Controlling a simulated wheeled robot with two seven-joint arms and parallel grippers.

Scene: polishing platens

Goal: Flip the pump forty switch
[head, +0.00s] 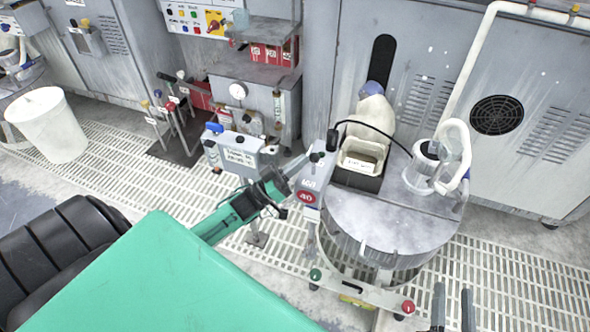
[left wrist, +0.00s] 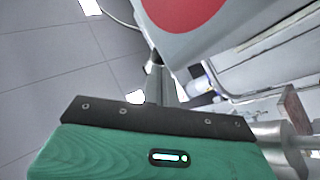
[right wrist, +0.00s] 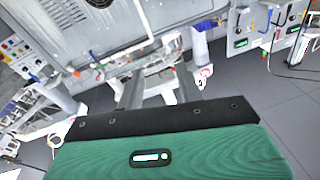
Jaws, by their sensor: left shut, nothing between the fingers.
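The pump forty unit is a narrow grey box (head: 318,172) with a red round label reading 40 (head: 306,197), on the left side of the round polishing platen (head: 390,225). In the left wrist view a large red disc (left wrist: 185,8) on a pale panel fills the top. My left gripper (head: 303,162) is shut and empty, its tips close to the upper left of the box; I cannot tell whether they touch. The switch itself is too small to make out. My right gripper (head: 453,308) is open and empty at the bottom right; its fingers (right wrist: 160,88) stand apart.
A white tub in a dark holder (head: 362,158) and a clear container (head: 420,168) stand on the platen's back. A grey box with a display (head: 240,155) is left of the pump. A white bin (head: 47,125) stands far left. Grated floor (head: 140,175) lies open.

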